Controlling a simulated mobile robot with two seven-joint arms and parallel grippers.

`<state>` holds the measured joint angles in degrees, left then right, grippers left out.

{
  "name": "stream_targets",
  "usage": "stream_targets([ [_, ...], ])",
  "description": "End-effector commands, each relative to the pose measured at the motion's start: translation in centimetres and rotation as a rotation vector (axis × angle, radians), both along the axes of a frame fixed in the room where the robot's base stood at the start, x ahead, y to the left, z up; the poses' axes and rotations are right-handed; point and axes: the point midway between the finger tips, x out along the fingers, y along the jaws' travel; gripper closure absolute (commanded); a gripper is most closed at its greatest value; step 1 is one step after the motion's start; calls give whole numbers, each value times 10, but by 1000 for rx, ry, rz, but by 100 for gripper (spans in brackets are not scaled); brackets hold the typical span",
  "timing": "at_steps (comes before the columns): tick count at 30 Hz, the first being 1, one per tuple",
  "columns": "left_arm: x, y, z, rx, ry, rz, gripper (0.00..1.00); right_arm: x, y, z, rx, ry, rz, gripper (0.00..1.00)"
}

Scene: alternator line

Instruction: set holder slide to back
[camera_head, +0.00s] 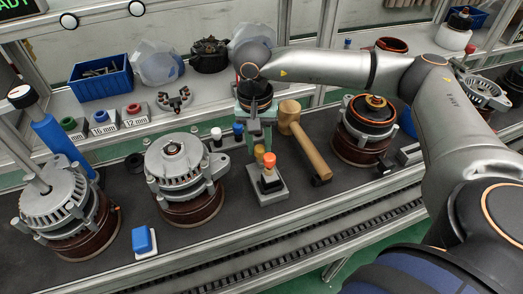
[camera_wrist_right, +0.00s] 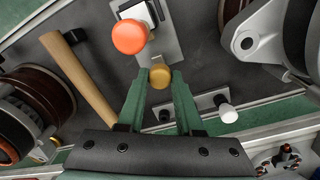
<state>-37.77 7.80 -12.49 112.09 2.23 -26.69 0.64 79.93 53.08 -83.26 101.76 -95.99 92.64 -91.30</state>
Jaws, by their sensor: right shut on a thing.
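The holder is a small grey block (camera_head: 272,194) on the dark bench top, with an orange-red knob (camera_head: 269,160) upright on it. A smaller yellow knob (camera_head: 259,150) stands just behind the orange one. In the wrist view the orange knob (camera_wrist_right: 130,37) and yellow knob (camera_wrist_right: 160,76) show from above, on a grey plate (camera_wrist_right: 176,42). My right gripper (camera_head: 261,143) reaches down from behind the holder. In the wrist view its green fingertips (camera_wrist_right: 160,80) are closed on the yellow knob. My left gripper is in neither view.
A wooden-handled mallet (camera_head: 308,145) lies right of the holder. An alternator (camera_head: 182,172) stands on the left, another (camera_head: 367,125) on the right. A blue switch (camera_head: 144,240) is at the front.

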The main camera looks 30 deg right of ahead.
Motion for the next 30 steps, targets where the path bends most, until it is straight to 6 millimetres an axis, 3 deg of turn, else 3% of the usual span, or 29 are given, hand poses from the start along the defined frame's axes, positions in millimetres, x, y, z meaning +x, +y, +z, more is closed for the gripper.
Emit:
stream_targets([
  [8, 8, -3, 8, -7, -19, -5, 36, 6, -2, 2, -1, -14, -5, 100],
  [9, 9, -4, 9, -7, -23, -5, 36, 6, -2, 2, -2, -14, -4, 62],
  [16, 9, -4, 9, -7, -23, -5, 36, 5, -1, 1, 0, -9, -3, 37],
  [25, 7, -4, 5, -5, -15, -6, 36, 4, -1, 2, 1, -7, -2, 36],
  [30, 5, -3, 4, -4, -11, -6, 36, 6, 0, 22, 2, -12, -2, 36],
])
